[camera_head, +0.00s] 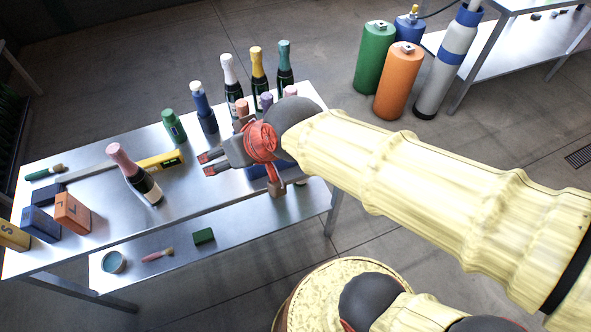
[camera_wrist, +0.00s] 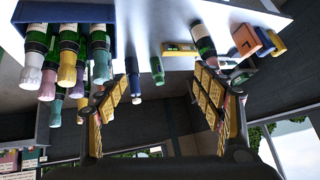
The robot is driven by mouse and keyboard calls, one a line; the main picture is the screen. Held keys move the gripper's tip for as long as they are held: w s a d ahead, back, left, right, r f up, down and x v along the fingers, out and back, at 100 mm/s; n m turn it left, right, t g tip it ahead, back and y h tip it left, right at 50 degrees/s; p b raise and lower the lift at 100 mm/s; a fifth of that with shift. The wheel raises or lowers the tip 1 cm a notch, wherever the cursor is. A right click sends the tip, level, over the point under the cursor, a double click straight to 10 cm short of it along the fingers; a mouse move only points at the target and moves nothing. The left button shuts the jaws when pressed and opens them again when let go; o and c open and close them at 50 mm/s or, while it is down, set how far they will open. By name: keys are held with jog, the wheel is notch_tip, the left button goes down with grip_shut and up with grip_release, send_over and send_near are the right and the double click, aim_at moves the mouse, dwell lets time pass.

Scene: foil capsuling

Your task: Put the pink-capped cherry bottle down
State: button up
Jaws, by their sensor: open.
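The pink-capped cherry bottle (camera_head: 135,175) is on the metal table, left of my gripper. It has dark glass, a pale label and a pink capsule at its upper end. It slants to the left in the head view; I cannot tell if it is fully upright. My gripper (camera_head: 206,163) is open and empty, with its fingers pointing left towards the bottle and apart from it. In the wrist view, my two spread fingers (camera_wrist: 165,97) have nothing between them, and a bottle with a pinkish cap (camera_wrist: 202,40) shows beyond the right finger.
Bottles with white, yellow and teal caps (camera_head: 257,72) stand behind my gripper, near a blue crate (camera_wrist: 66,14). Blue (camera_head: 203,108) and green (camera_head: 174,126) bottles stand nearer. A yellow level (camera_head: 160,160) lies behind the cherry bottle. Lettered blocks (camera_head: 73,212) are at left. Bare tabletop surrounds the bottle's front.

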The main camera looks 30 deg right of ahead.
jog(key=s+d+m+g+h, duration=0.1)
jog(key=s+d+g+h, duration=0.1)
jog(key=s+d, duration=0.9)
jog(key=shift+s+d+f+m+h, duration=0.2)
jog(key=shift+d+m+h, duration=0.1)
jog(key=shift+d+h, duration=0.25)
jog(key=shift+w, duration=0.1)
jog(key=shift+c, duration=1.2)
